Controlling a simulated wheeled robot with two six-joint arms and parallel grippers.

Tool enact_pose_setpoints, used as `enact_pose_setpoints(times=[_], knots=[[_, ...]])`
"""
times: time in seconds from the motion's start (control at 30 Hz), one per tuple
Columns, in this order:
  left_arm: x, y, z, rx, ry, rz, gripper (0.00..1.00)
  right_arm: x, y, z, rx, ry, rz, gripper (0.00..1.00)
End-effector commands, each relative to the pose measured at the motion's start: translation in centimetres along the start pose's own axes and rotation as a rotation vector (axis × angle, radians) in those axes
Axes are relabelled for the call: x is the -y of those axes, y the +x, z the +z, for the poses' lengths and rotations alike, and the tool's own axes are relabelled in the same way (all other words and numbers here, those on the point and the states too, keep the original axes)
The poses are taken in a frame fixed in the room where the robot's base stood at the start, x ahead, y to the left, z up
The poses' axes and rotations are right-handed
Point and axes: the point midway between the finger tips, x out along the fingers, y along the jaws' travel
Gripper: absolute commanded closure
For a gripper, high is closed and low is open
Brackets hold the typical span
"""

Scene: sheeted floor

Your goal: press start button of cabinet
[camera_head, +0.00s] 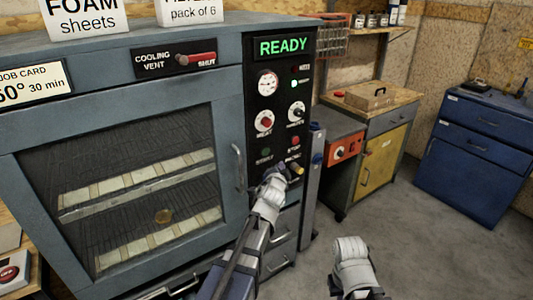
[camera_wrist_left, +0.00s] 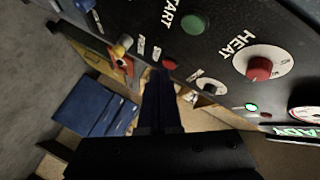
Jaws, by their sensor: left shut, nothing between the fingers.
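The cabinet (camera_head: 228,75) is a grey-blue oven-like unit with a black control panel on its right side. The green start button (camera_head: 265,152) is low on the panel. In the left wrist view the start button (camera_wrist_left: 194,24) lies beside the word START, unlit. My left gripper (camera_head: 275,174) is shut and empty, just below the start button in the head view. In the left wrist view its dark fingers (camera_wrist_left: 159,76) point toward the panel, apart from the start button. Only a white part of my right arm shows at the bottom; its gripper fingers are not seen.
The READY display (camera_head: 283,47) is lit green. A red stop button (camera_head: 295,140), a yellow knob (camera_head: 296,168) and the heat knob (camera_wrist_left: 259,68) are close by. A yellow-door workbench (camera_head: 381,161) and blue drawers (camera_head: 474,150) stand right. Floor there is clear.

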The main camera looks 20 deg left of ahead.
Motion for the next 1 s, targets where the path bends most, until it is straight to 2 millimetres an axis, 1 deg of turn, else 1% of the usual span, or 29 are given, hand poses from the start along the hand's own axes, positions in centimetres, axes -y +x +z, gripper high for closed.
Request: enact_pose_setpoints(times=[0.03, 0.2, 0.43, 0.63, 1.0], knots=[[0.5, 0.8, 0.4, 0.002, -0.002, -0.002, 1.0, 0.0, 0.0, 0.0, 0.0, 0.0, 0.0, 1.0], [1.7, 2.4, 1.6, 0.001, -0.003, -0.001, 1.0, 0.0, 0.0, 0.0, 0.0, 0.0, 0.0, 1.0], [2.9, 4.0, 2.8, 0.001, 0.0, -0.001, 1.0, 0.0, 0.0, 0.0, 0.0, 0.0, 0.0, 1.0], [3.4, 4.6, 3.3, 0.0, 0.0, -0.001, 1.0, 0.0, 0.0, 0.0, 0.0, 0.0, 0.0, 1.0], [3.4, 4.7, 3.4, -0.001, 0.0, -0.001, 1.0, 0.0, 0.0, 0.0, 0.0, 0.0, 0.0, 1.0]])
